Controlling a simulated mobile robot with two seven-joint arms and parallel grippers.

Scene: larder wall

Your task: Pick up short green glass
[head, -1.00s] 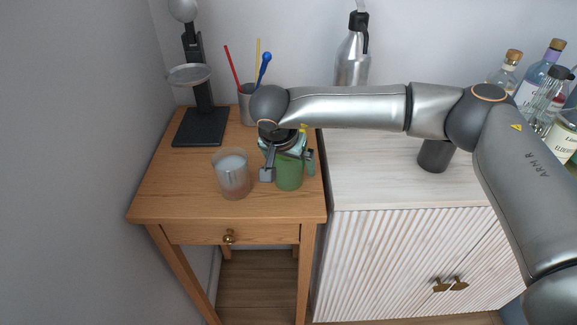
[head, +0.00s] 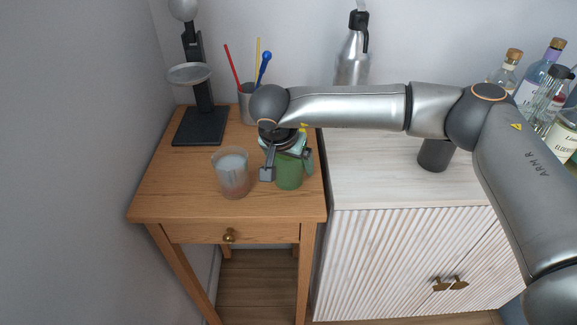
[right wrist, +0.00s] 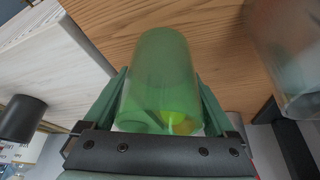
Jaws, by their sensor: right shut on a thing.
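The short green glass (head: 290,172) stands on the wooden side table (head: 165,205), near its right edge. In the right wrist view the green glass (right wrist: 160,85) is between my two fingers, with something yellow showing through its lower part. My right gripper (head: 287,168) comes down from above and is shut on the glass, one finger on each side. It also shows in the right wrist view (right wrist: 160,105). My left gripper is not in view.
A clear frosted glass (head: 232,177) stands close to the left of my right gripper. Behind are a cup (head: 247,103) of stirrers and a black stand (head: 200,127). A white cabinet (head: 390,190) with a dark cup (head: 435,155) adjoins on the right.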

